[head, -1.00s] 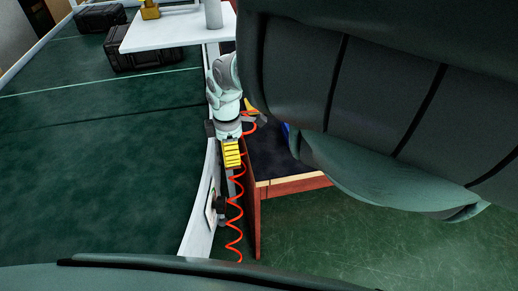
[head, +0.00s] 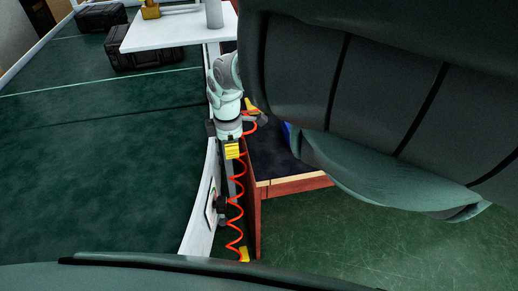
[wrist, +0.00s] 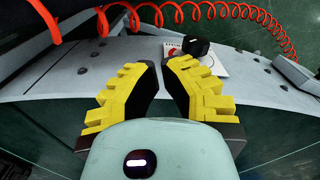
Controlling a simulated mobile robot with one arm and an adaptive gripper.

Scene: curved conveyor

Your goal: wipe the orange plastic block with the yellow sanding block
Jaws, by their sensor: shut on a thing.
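My gripper (wrist: 163,66) has yellow ribbed, black-backed fingers angled together, with a narrow gap at the tips. I cannot make out what lies between them. In the head view my gripper (head: 232,151) hangs over the narrow strip between the pale conveyor rim and the wooden table. A small yellow piece (head: 243,254) lies low beside the table's end, well below the gripper. It may be the yellow sanding block, but it is too small to be sure. I cannot make out the orange plastic block in either view.
A red coiled hose (head: 237,215) hangs beside the pale rim (head: 201,228); it also crosses the wrist view (wrist: 150,14). A black box (wrist: 197,46) sits by a white panel. The wooden table (head: 290,187) stands right; the green conveyor (head: 110,170) lies left.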

